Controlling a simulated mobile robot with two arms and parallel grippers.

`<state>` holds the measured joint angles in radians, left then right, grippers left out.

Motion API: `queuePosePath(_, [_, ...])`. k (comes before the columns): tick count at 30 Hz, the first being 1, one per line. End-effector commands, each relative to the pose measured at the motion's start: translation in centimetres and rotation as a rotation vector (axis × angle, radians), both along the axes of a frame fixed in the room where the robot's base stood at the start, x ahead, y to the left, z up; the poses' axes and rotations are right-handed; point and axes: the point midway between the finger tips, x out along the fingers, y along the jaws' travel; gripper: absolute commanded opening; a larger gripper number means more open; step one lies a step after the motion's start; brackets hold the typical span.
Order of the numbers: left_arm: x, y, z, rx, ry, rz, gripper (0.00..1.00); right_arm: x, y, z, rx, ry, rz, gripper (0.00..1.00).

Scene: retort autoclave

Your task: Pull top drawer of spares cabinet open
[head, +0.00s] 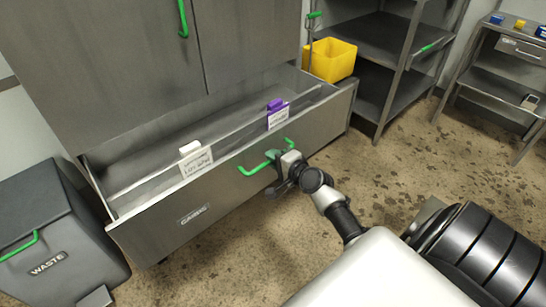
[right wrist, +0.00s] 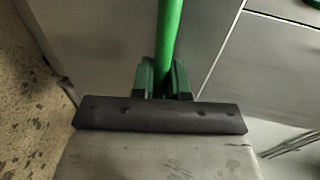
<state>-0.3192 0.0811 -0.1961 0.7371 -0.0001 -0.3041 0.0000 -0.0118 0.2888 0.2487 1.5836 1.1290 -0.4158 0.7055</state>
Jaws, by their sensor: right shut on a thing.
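A wide grey drawer (head: 232,180) stands pulled out below the doors of a steel cabinet (head: 110,70). Its front carries a small dark label, too blurred to read surely. A green bar handle (head: 252,169) is fixed on the drawer front. My right gripper (head: 280,160) is shut on this handle, near its middle. In the right wrist view the green handle (right wrist: 171,35) runs between the two fingers of my right gripper (right wrist: 163,80). My left gripper is not in view.
Inside the drawer are a purple item (head: 275,104) and a white item (head: 190,147) with cards. A grey waste bin (head: 55,225) stands left of the drawer. A yellow bin (head: 333,62) and shelving (head: 385,45) are behind right. Floor to the right is clear.

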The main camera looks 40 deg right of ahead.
Motion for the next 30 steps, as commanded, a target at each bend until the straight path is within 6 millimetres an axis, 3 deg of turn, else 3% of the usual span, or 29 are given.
queuePosePath(7, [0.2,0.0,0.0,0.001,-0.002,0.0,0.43,0.0,0.0,-0.1,0.0,0.002,0.001,0.0])
queuePosePath(8, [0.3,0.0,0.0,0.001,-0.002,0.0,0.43,0.0,0.0,-0.1,0.0,0.002,0.001,0.16])
queuePosePath(12, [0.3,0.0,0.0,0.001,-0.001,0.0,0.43,0.0,0.0,-0.1,0.0,0.001,0.0,0.38])
queuePosePath(23, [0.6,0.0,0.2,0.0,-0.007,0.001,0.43,-0.4,0.0,0.1,-0.001,0.0,0.0,0.39])
queuePosePath(30, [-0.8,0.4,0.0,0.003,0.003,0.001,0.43,-4.5,-0.3,0.8,0.0,0.004,0.0,0.39])
